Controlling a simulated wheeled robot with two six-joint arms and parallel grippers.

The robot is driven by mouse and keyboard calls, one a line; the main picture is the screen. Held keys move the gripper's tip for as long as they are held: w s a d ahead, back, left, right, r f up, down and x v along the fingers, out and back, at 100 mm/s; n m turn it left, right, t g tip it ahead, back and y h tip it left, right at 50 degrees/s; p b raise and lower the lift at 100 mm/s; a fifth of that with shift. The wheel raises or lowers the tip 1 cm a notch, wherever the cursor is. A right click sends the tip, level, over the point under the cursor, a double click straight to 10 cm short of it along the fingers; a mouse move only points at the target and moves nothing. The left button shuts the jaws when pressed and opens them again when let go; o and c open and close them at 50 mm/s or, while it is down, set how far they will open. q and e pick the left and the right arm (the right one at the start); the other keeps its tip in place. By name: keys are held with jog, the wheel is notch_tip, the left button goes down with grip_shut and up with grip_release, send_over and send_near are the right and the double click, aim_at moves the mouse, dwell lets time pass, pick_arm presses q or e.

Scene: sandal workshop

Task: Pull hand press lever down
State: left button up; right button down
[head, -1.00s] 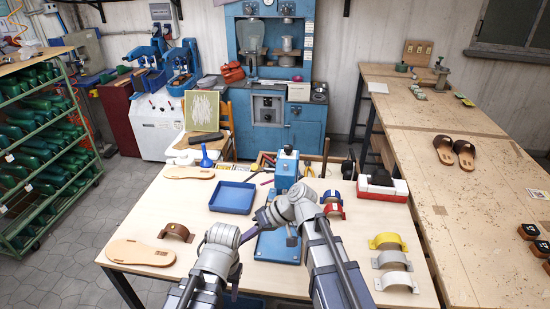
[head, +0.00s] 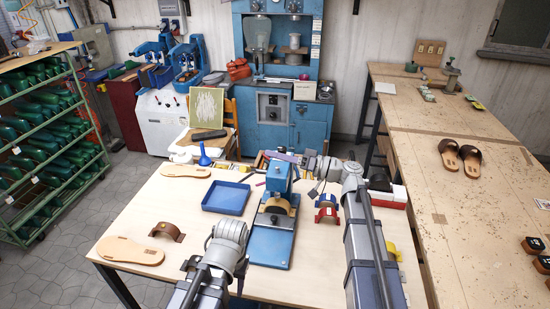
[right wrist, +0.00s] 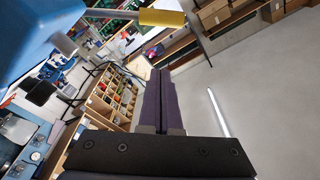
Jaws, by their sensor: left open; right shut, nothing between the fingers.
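The blue hand press (head: 279,178) stands on the near table, with a brown-gold strap on its blue base. Its blue body also fills the upper left corner of the right wrist view (right wrist: 35,35). There a metal rod ends in a yellow handle (right wrist: 162,18), which looks like the lever. My right gripper (head: 275,155) reaches in from the right behind the press head. Its purple fingers (right wrist: 158,75) are shut and empty, with the yellow handle apart beyond their tips. My left gripper, mostly hidden by its own wrist, is low at the front of the table, away from the press.
A blue tray (head: 226,197) lies left of the press. A sandal sole (head: 130,251) and a brown strap (head: 168,230) lie at the left. Blue and red straps (head: 326,209) lie right of the press, close to my right arm. The long workbench (head: 470,225) bounds the right side.

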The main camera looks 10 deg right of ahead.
jog(key=f+x, duration=0.1)
jog(key=x, duration=0.6)
jog(key=shift+s+a+f+b, duration=0.1)
jog(key=shift+s+f+b, duration=0.95)
jog(key=shift+s+b, duration=0.25)
